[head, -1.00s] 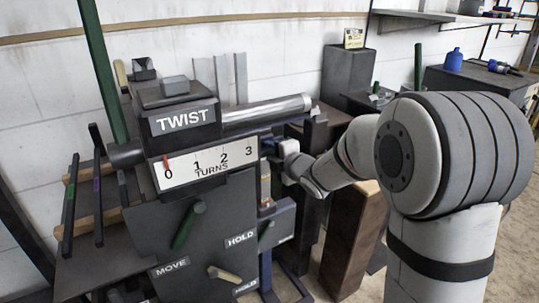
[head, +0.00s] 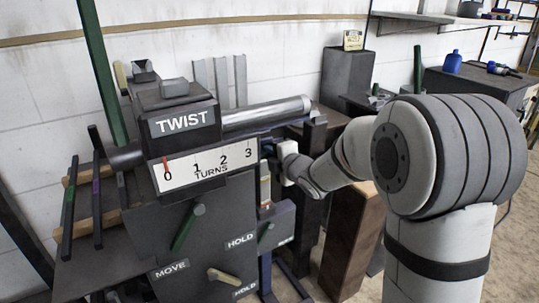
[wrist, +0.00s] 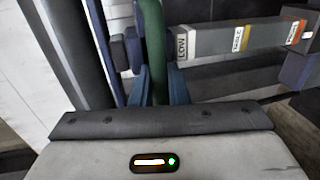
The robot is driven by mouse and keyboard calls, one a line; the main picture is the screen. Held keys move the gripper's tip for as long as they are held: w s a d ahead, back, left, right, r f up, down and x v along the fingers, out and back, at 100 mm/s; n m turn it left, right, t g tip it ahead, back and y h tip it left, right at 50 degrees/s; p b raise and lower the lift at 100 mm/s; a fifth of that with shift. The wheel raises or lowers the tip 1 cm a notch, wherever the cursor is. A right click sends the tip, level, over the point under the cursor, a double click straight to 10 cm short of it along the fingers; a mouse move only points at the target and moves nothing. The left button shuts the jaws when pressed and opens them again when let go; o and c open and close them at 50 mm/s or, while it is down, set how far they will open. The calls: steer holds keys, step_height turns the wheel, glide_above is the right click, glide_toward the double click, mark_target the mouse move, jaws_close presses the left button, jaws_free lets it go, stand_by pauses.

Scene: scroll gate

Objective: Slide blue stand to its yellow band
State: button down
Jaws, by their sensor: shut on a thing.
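In the wrist view my gripper (wrist: 159,85) is shut on an upright green bar (wrist: 154,45), one blue finger on each side of it. Dark blue parts (wrist: 132,48) sit just left of the bar, beside a grey rail (wrist: 212,42). The rail has a white LOW label, a yellow band (wrist: 240,40) with a label, and an orange band farther right. The green bar is at the LOW end, apart from the yellow band. In the head view the blue stand (head: 275,225) shows beside the dark machine; my gripper's fingers are mostly hidden behind it.
The dark machine has a TWIST box (head: 182,122), a TURNS scale (head: 205,170) and a green handle (head: 187,227). A metal cylinder (head: 265,113) reaches right above my wrist. A brown post (head: 350,240) stands close below my forearm. A dark blue block (wrist: 300,70) is at the rail's right end.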

steer(key=shift+f, duration=0.15)
step_height(320, 180, down, 10)
steer(key=b, duration=0.9)
steer(key=shift+r, duration=0.3)
steer(key=c, duration=1.5)
jaws_free()
steer(key=shift+r, duration=0.1)
steer(key=shift+p+v, duration=0.8)
steer(key=shift+v, duration=3.15)
